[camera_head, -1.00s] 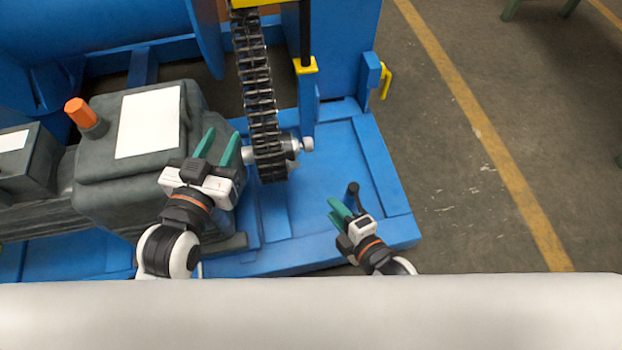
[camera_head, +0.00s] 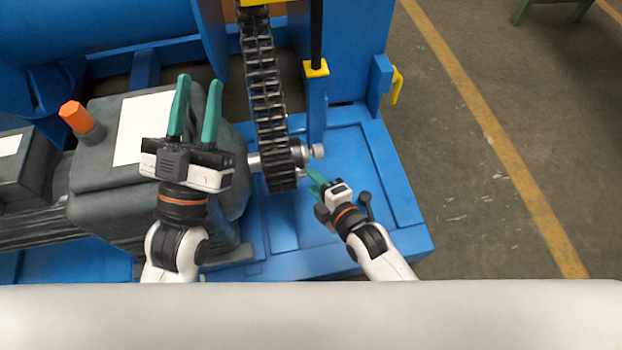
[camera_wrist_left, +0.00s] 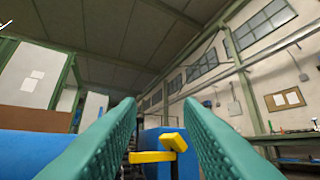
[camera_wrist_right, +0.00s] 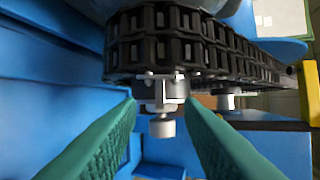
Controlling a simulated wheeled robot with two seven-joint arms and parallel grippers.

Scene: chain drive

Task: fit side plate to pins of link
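The black roller chain (camera_head: 266,100) hangs over the blue base in the head view, its lower end around a shaft. In the right wrist view the chain (camera_wrist_right: 190,50) spans the top, and a silver bracket-like part with small pins (camera_wrist_right: 162,90) sits against it, above a pale round stub (camera_wrist_right: 162,128). I cannot tell if this part is the link or the side plate. My right gripper (camera_head: 313,178) is open just right of the chain's lower end; its fingers flank the silver part without visibly touching it. My left gripper (camera_head: 199,82) is open and empty, above the grey gearbox.
The grey gearbox (camera_head: 110,195) with an orange cap (camera_head: 75,115) stands left of the chain. A black rod with a yellow block (camera_head: 316,68) stands right of the chain. A black-knobbed lever (camera_head: 366,202) is beside my right wrist. The floor at right is clear.

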